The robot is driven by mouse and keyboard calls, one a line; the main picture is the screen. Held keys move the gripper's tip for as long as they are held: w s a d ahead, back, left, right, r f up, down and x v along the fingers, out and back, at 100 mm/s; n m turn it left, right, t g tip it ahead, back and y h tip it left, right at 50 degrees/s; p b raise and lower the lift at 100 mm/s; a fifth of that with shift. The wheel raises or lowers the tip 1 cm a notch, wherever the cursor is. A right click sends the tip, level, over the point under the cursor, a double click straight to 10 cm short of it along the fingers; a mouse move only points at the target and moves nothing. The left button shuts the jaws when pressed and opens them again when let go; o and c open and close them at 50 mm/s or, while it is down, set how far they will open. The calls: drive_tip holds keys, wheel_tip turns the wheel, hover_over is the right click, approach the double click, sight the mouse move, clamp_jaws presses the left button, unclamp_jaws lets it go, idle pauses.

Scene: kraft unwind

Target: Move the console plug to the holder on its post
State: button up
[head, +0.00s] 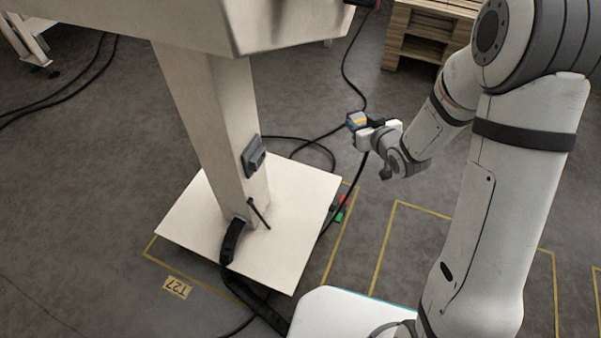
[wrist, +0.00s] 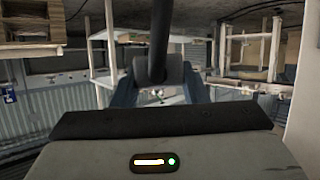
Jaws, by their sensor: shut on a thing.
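My gripper (head: 360,123) is in the air to the right of the console post (head: 208,130). The holder (head: 254,156) is a dark grey block on the right-hand face of the post, a little above the base plate. The plug is apart from the holder, to its right and higher in the head view. The holder is not recognisable in the wrist view.
The pale base plate (head: 290,250) spreads around the post's foot. Black cables (head: 320,148) run over the floor behind and below my gripper. A small red and green item (head: 339,208) lies beside the plate. Wooden pallets (head: 425,35) stand at the back right.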

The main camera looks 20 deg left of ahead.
drive_tip(key=s+a+f+n+g+y+b, duration=0.2)
drive_tip(key=s+a+f+n+g+y, duration=0.4)
drive_tip(key=s+a+n+g, duration=0.6)
drive_tip(key=shift+s+a+f+m+t+h, duration=0.1)
drive_tip(key=shift+s+a+f+m+t, duration=0.3)
drive_tip(key=shift+a, duration=0.45)
drive_tip(key=shift+s+a+f+m+t+h, duration=0.1)
drive_tip(key=shift+s+a+m+t, duration=0.15)
drive_tip(key=shift+a+m+t, duration=0.45)
drive_tip(key=shift+s+a+f+m+t+h, duration=0.1)
drive_tip(key=shift+s+a+f+t, duration=0.15)
drive_tip(key=shift+a, duration=0.75)
drive_tip(key=shift+a+r, duration=0.1)
drive_tip(key=shift+a, duration=0.85)
drive_tip(key=o, duration=1.3)
drive_tip(key=shift+c, duration=0.2)
